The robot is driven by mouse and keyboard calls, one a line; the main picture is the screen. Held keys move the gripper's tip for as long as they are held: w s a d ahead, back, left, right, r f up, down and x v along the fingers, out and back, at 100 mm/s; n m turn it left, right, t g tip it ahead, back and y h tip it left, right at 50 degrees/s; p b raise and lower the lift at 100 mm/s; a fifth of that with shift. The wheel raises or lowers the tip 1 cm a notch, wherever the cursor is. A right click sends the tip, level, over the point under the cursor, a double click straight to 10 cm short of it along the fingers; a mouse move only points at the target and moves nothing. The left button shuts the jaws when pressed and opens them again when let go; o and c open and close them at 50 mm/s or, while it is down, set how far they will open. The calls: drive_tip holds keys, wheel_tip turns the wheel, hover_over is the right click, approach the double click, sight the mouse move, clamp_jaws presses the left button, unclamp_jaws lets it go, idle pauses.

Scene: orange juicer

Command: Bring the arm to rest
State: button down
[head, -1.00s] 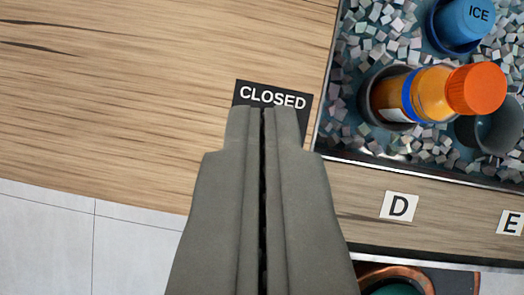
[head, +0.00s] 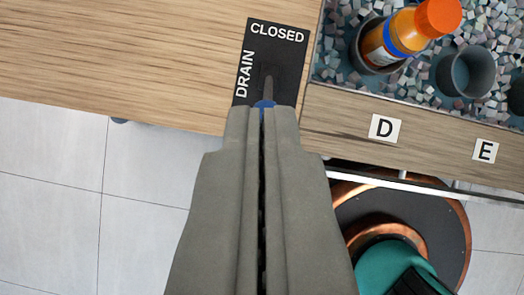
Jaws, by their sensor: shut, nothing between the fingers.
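My gripper (head: 262,110) is shut and empty in the middle of the head view, pointing up the picture. Its tips overlap the lower edge of a black plate (head: 292,68) marked CLOSED and DRAIN. Whether the fingers touch the lever or plate I cannot tell.
Labels D (head: 385,127) and E (head: 485,150) mark the wooden edge. Bare wood counter (head: 120,60) lies left, tiled floor (head: 60,200) below.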

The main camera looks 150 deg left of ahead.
drive_tip(key=shift+s, duration=0.1)
idle(0.3)
drive_tip(key=s+a+r+n+t+y, duration=0.1)
drive_tip(key=s+r+n+t, duration=0.3)
drive_tip(key=s+r, duration=0.5)
drive_tip(key=s+a+r+n+t+y, duration=0.1)
drive_tip(key=s+r+n+t+y, duration=0.2)
drive_tip(key=s+r+t, duration=0.6)
drive_tip(key=shift+s+a+r+n+y, duration=0.15)
drive_tip(key=shift+a+r+n+y, duration=0.2)
drive_tip(key=shift+n, duration=0.65)
drive_tip(key=shift+d+f, duration=0.1)
drive_tip(key=shift+f, duration=0.05)
